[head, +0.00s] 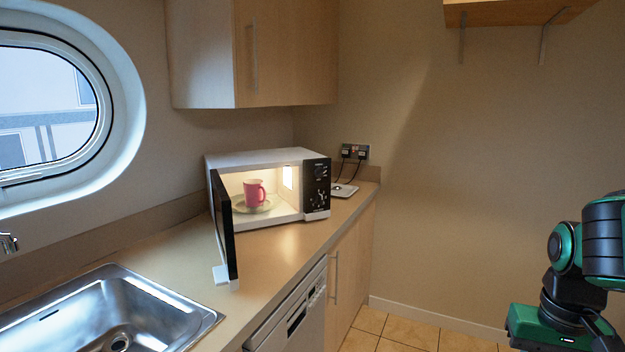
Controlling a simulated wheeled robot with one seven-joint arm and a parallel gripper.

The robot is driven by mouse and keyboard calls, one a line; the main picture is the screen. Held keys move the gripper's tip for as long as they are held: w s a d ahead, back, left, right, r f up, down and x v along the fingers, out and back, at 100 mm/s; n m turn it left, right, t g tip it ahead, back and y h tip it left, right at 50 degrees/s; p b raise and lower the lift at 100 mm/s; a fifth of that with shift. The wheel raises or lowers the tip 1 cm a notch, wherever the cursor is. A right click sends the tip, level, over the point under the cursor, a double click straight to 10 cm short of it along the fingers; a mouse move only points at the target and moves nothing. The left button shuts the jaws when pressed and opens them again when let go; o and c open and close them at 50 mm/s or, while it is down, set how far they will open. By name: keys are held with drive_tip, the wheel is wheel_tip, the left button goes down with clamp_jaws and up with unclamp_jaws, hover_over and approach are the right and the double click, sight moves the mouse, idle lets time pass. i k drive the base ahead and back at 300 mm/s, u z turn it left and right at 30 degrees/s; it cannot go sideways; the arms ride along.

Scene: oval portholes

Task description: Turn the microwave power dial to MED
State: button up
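A white microwave (268,158) stands on the counter near the back corner. Its dark door (229,230) is swung open toward the front left. A pink mug (254,193) stands on the turntable inside the lit cavity. The black control panel (316,188) is on the right side of the front, with a dial (320,171) in its upper part. The dial's setting and markings are too small to read. My green and black arm is at the far right, well away from the microwave; my gripper's fingers are not visible.
A steel sink (110,315) is set in the counter (255,268) at the front left. A wall cabinet (255,55) hangs above the microwave. A socket with cords (355,152) is right of it. The tiled floor (395,331) between counter and my arm looks clear.

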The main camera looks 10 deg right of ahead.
sight(319, 172)
drive_tip(key=u, duration=0.05)
drive_tip(key=i, duration=1)
drive_tip(key=z, duration=0.05)
